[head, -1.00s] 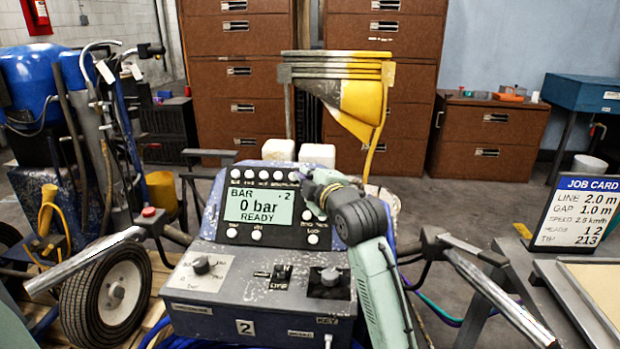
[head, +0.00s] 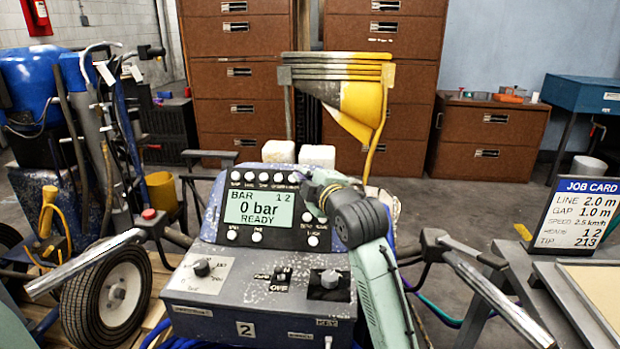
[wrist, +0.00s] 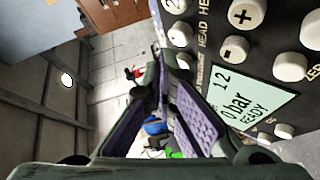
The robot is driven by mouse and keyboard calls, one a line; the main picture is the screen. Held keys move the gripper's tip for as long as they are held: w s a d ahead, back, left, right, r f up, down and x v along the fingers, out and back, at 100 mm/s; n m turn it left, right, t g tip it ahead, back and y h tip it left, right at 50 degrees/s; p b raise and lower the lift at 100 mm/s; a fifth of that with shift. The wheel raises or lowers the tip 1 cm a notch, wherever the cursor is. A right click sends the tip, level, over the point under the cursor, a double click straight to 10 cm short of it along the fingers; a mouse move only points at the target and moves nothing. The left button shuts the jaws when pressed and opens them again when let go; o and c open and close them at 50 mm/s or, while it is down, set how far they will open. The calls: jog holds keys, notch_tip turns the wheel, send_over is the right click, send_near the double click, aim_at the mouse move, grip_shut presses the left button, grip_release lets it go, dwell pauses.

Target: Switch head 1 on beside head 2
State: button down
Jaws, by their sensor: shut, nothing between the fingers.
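The striper's console (head: 256,292) stands in front of me with a lit green display (head: 258,207). The display reads "BAR", "0 bar", "READY" and "1 2" at its top right. It also shows sideways in the wrist view (wrist: 243,98). My gripper (head: 308,186) is at the right edge of the display panel, with its fingertips close to the right-hand buttons. In the wrist view, my gripper (wrist: 160,62) has its fingers together and empty, beside a round white button (wrist: 178,34) near "HEAD" lettering. Whether the fingertips touch a button I cannot tell.
A job card (head: 581,212) at the right lists line 2.0 m, gap 1.0 m and heads 1 2. Silver handlebars (head: 498,298) flank the console. A red button (head: 149,214) sits at the left. A yellow hopper (head: 360,105) stands behind.

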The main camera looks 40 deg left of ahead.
jog(key=shift+s+d+r+p, duration=0.35)
jog(key=shift+s+r, duration=0.15)
jog(key=shift+r, duration=0.1)
jog(key=shift+s+d+r+p, duration=0.3)
jog(key=shift+s+r+p, duration=0.05)
jog(key=shift+s+r, duration=0.2)
jog(key=shift+s+d+r+p, duration=0.35)
jog(key=shift+s+r, duration=0.15)
jog(key=shift+r, duration=0.1)
dwell(0.5)
